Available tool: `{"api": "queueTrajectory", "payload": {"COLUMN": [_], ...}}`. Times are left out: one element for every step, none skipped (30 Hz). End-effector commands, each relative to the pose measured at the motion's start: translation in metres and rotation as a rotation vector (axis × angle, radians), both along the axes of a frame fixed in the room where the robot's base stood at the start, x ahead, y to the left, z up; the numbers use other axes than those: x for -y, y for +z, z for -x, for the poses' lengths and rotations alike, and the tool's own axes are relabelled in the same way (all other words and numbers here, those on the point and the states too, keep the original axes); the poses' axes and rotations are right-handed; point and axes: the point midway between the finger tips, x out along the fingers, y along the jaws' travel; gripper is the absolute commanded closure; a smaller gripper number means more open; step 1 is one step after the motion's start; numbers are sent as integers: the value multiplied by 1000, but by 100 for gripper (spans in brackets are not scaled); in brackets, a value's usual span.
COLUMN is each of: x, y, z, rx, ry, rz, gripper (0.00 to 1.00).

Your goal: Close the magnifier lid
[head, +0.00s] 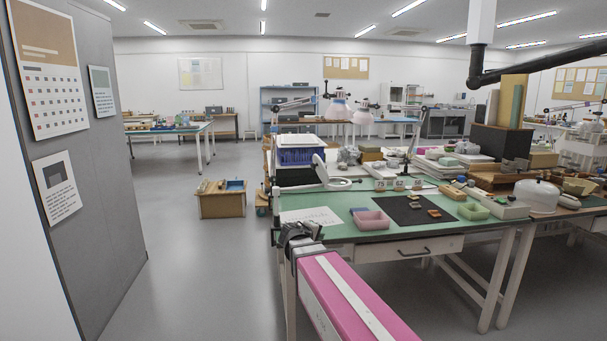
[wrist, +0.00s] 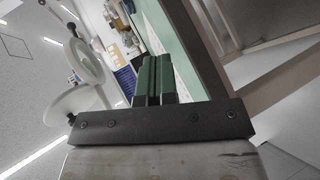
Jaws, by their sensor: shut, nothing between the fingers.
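The magnifier (head: 340,184) is a white ring low over the left part of the green table in the head view. Its white lid (head: 320,169) stands tilted up at the ring's left side, so it is open. In the wrist view the magnifier ring (wrist: 88,62) is at the left, with the pale round lid (wrist: 68,102) angled away below it. My gripper (head: 292,230) is at the table's front left corner, nearer to me than the magnifier and apart from it. Its dark fingers (wrist: 155,62) are together and empty in the wrist view.
The green table (head: 380,236) holds a white sheet (head: 310,216), a pink tray (head: 372,220), a dark mat (head: 405,208) with sherds and a green tray (head: 473,211). A blue crate (head: 300,156) stands behind the magnifier. Open floor (head: 195,265) lies left of the table.

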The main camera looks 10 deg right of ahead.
Motion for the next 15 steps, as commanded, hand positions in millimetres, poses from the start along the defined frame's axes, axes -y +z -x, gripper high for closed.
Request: {"api": "queueTrajectory", "payload": {"x": [-9,-14,-21,-27,-34,-44,-51,-57,-66,-72,-77,-83,-87,-90,-93], "y": [20,32,49,62,75,93,105,117,131,139,147,156,162,166,171], "z": [-13,-18,-26,-32,-37,-44,-48,-51,-55,-57,-59,-61,-62,-63,-64], "rx": [32,51,75,95,115,140,156,173,191,203,213,224,231,237,243], "ry": [38,59,89,111,136,165,186,204,226,241,254,267,276,283,290], "rz": [68,112,172,218,267,330,377,418,470,505,535,571,593,611,630], "gripper": [100,100,100,100,100,100,100,100,100,100,100,100,100,100,100]}}
